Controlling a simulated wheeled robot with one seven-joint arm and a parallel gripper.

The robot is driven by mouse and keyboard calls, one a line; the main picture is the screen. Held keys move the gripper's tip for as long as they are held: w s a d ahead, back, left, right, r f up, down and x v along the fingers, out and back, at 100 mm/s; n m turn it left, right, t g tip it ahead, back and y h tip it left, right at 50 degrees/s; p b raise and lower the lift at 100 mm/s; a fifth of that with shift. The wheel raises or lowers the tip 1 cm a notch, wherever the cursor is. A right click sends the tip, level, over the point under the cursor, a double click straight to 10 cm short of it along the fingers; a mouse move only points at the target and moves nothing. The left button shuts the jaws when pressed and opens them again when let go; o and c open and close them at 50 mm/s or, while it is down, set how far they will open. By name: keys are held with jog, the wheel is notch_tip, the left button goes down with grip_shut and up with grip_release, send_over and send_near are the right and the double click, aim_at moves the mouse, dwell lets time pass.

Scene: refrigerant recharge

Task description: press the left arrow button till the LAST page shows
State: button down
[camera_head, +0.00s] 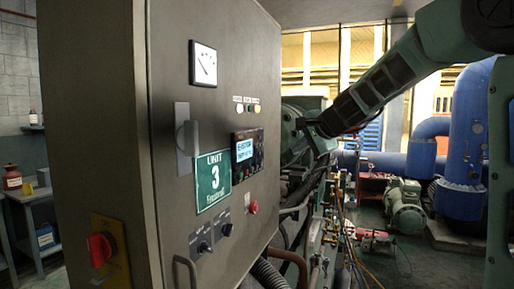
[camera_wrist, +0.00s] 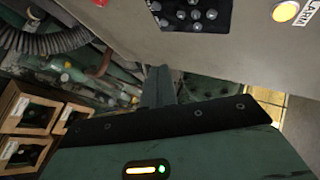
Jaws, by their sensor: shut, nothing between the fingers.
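The controller panel (camera_head: 247,150) is a small black unit on the grey cabinet front, with a lit pale-blue display (camera_head: 244,149). Its page text is too small to read surely. Several dark buttons are around the display, and I cannot tell which is the left arrow. In the wrist view, part of the black panel with its round buttons (camera_wrist: 195,14) shows at the top edge; its display is out of frame. My gripper (camera_head: 305,128) is to the right of the panel, apart from it. Its shut green fingers (camera_wrist: 157,75) show in the wrist view, holding nothing.
The cabinet carries a gauge (camera_head: 203,63), small lamps (camera_head: 248,107), a green UNIT 3 sign (camera_head: 212,181), a grey switch handle (camera_head: 186,138), a red button (camera_head: 253,207) and a red rotary knob (camera_head: 100,248). Hoses and pipes (camera_head: 290,260) crowd the cabinet's right side.

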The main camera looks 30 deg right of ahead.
jog(key=shift+w+a, duration=0.1)
jog(key=shift+a, duration=0.05)
jog(key=p, duration=0.3)
send_near(257, 151)
notch_tip(257, 151, down, 3)
jog(key=w+d, duration=0.2)
jog(key=shift+w+a+r+p, duration=0.1)
jog(key=shift+w+a+p, duration=0.3)
jog(key=shift+w+a, duration=0.3)
jog(key=shift+w, duration=0.1)
dwell(1.0)
jog(key=shift+w+a, duration=0.2)
jog(key=shift+w, duration=0.1)
jog(key=shift+w+a, duration=0.2)
jog(key=shift+w, duration=0.05)
dwell(0.7)
jog(key=shift+s+d, duration=0.1)
dwell(0.4)
jog(key=shift+s+d, duration=0.35)
jog(key=shift+s, duration=0.15)
jog(key=shift+b, duration=0.3)
